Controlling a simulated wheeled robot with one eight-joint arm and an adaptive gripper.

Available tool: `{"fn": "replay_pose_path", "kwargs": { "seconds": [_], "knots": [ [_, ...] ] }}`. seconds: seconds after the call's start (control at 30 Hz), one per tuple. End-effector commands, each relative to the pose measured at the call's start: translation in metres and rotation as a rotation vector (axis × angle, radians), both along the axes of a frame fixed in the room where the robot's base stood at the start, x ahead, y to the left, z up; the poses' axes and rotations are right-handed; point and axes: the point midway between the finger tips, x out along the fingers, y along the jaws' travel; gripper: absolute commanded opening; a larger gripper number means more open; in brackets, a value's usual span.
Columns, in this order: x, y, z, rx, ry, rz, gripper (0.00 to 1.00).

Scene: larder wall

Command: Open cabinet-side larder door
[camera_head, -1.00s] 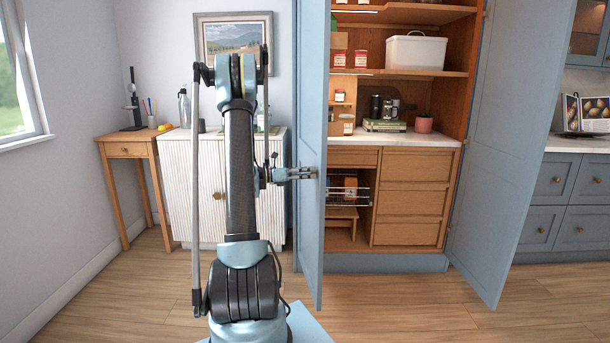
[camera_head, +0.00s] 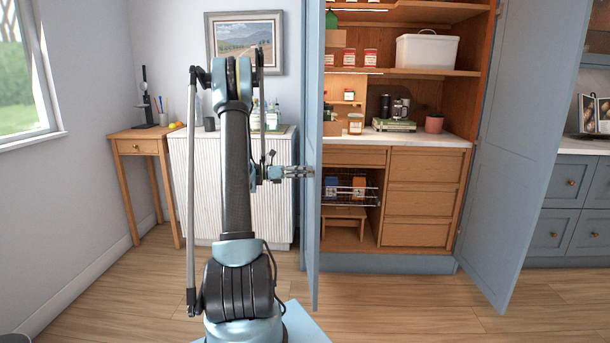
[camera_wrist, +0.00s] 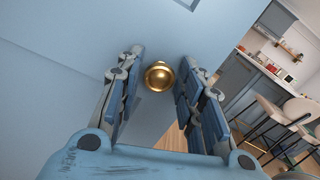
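The larder has two pale blue doors, both standing open. The left door (camera_head: 312,130) is seen almost edge-on, beside the white fluted cabinet. The right door (camera_head: 520,140) is swung out toward the grey drawers. My gripper (camera_head: 304,172) is at the left door's face. In the wrist view, my gripper (camera_wrist: 161,62) has its fingers spread on either side of a round brass knob (camera_wrist: 158,76) on a blue panel. Gaps show between the knob and both fingers. The knob is hidden in the head view.
The white fluted cabinet (camera_head: 215,190) stands left of the left door, with bottles on top. A wooden side table (camera_head: 135,147) is farther left. The larder's wooden drawers (camera_head: 418,201) face out. Open wooden floor (camera_head: 400,300) lies in front.

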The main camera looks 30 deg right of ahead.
Motion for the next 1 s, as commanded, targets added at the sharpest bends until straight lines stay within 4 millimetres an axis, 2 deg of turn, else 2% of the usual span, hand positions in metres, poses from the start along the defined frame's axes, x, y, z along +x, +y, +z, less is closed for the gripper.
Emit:
{"fn": "replay_pose_path", "kwargs": {
  "seconds": [0.33,0.47,0.57,1.0],
  "knots": [
    [0.0,0.0,-0.001,0.002,-0.001,-0.001,0.47],
    [0.003,0.006,-0.001,0.002,-0.001,-0.001,0.47],
    [0.009,0.016,-0.001,0.002,-0.001,0.001,0.47],
    [0.045,0.086,-0.002,0.002,0.0,0.001,0.47]
  ]
}}
